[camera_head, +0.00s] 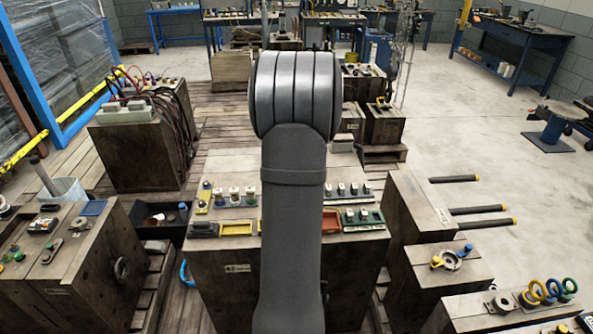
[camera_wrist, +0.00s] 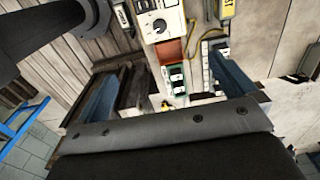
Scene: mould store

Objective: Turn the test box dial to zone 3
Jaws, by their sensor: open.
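The test box (camera_wrist: 172,12) is a pale panel near the top of the wrist view, partly cut off by the frame edge. Its round dark dial (camera_wrist: 160,26) shows on its face; the zone marks and the setting are too small to read. My gripper (camera_wrist: 163,64) is open, with one blue-grey finger at left and one at right. Nothing is between the fingers, and they are apart from the dial, which appears above them in the picture. In the head view my arm covers the middle, hiding the gripper and the test box.
A red tray (camera_wrist: 170,51) and a green tray (camera_wrist: 177,78) lie below the test box in the wrist view. A yellow device (camera_wrist: 226,8) with a cable is at right. In the head view, a yellow tray (camera_head: 237,228) sits on the block's near edge; rods (camera_head: 480,210) stick out at right.

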